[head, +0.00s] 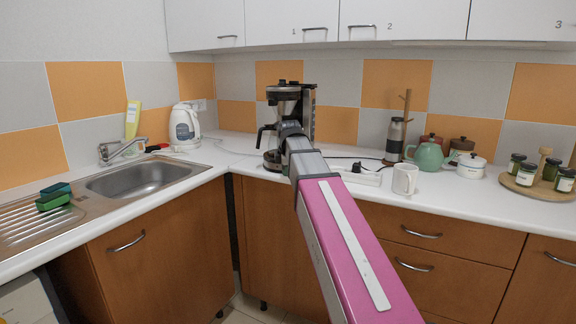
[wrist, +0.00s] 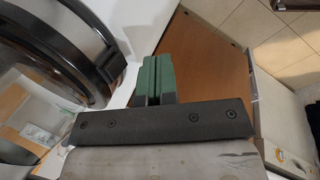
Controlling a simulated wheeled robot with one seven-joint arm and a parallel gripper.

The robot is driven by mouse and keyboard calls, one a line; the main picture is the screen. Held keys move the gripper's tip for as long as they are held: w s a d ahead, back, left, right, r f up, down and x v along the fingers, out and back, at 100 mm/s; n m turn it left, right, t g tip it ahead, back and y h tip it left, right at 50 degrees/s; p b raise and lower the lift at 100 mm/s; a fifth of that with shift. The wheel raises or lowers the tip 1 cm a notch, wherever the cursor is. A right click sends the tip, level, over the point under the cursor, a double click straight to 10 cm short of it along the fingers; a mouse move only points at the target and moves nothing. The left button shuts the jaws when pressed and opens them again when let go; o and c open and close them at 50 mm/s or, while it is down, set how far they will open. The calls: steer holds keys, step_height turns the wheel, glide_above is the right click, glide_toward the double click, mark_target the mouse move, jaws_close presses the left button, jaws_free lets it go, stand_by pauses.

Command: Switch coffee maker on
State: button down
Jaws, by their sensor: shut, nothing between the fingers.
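The coffee maker (head: 308,100) is black and silver and stands on the counter against the tiled wall, in the middle of the head view. My arm reaches to its front and hides much of its lower part. In the wrist view my gripper (wrist: 155,62) shows green fingers that are shut together with nothing between them. A dark round rim with glass (wrist: 105,45), apparently part of the coffee maker, is close at the left of the fingers. Whether the fingers touch it cannot be told. The switch cannot be made out in either view.
A white power strip (head: 361,177), a white mug (head: 405,179) and a green teapot (head: 428,155) stand right of the coffee maker. A grinder (head: 394,138) is behind them. A kettle (head: 185,128) and the sink (head: 140,178) are at the left. The counter between kettle and coffee maker is mostly clear.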

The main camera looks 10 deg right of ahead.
steer(key=shift+w+d+f, duration=0.1)
steer(key=shift+w, duration=1.45)
steer(key=shift+w+f, duration=0.15)
steer(key=shift+w, duration=0.2)
steer(key=shift+r, duration=0.85)
steer(key=shift+s, duration=0.1)
